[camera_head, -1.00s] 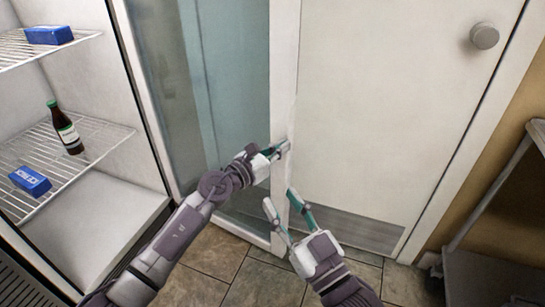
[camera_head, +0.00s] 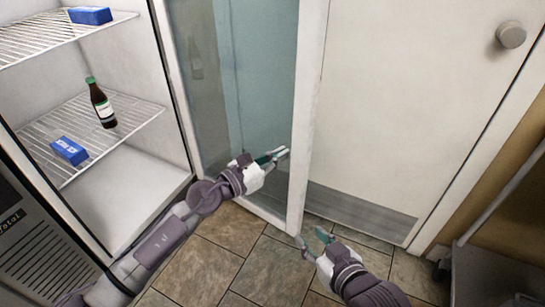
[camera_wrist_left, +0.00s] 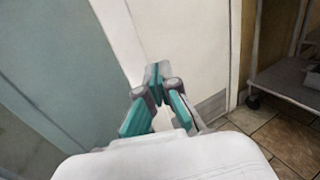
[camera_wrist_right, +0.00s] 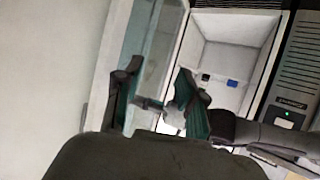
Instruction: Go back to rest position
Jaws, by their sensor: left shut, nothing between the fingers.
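My left gripper (camera_head: 282,153) is shut and empty. In the head view it appears in front of the glass fridge door (camera_head: 265,70), just left of the door's white edge; I cannot tell whether it touches. Its closed fingers (camera_wrist_left: 156,80) also show in the left wrist view. My right gripper (camera_head: 312,238) is lower, in front of the door's bottom corner and above the tiled floor. Its fingers are apart with nothing between them, as the right wrist view (camera_wrist_right: 155,95) also shows. The fridge door stands open.
The open fridge on the left has wire shelves (camera_head: 120,125) with a dark bottle (camera_head: 103,108) and blue boxes (camera_head: 90,15), (camera_head: 69,151). A white door with a round knob (camera_head: 511,35) is behind. A metal rack (camera_head: 485,270) stands at right. The tiled floor (camera_head: 265,270) is clear.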

